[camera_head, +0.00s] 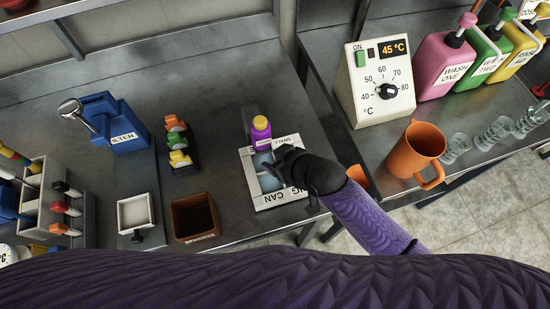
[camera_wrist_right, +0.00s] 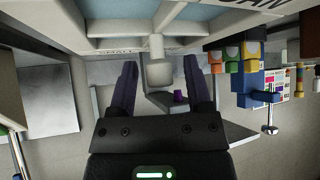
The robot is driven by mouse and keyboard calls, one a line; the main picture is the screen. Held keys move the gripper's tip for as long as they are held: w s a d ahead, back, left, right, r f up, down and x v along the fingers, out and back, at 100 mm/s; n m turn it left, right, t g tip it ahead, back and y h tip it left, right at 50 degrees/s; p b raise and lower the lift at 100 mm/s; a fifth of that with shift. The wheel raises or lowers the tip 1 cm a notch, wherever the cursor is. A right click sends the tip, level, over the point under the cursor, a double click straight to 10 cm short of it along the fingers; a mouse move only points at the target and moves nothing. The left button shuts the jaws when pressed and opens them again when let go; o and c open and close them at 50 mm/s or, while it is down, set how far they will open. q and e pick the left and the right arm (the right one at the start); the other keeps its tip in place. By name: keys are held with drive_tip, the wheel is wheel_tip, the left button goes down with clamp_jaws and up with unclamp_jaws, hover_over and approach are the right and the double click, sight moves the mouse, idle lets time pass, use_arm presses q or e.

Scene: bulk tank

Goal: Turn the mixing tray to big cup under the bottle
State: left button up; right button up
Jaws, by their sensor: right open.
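The mixing tray (camera_head: 249,182) is a white square frame with pale blue compartments, on the dark grey bench. The purple bottle with a yellow cap (camera_head: 261,133) stands at the tray's far edge. My right gripper (camera_head: 284,164) is over the tray's right part and hides some of it. In the right wrist view its fingers (camera_wrist_right: 158,82) are open, one on each side of a white knob (camera_wrist_right: 158,66) by the tray wall (camera_wrist_right: 105,46); contact cannot be told. My left gripper is out of view.
Left of the tray are a brown box (camera_head: 195,217), a rack of coloured blocks (camera_head: 178,143), a white square dish (camera_head: 135,213) and a blue dispenser (camera_head: 117,124). On the right bench are an orange mug (camera_head: 415,150), a temperature box (camera_head: 378,85) and pump bottles (camera_head: 446,65).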

drive_tip(key=shift+x, duration=0.75)
drive_tip(key=shift+r, duration=0.1)
clamp_jaws()
idle(0.4)
idle(0.4)
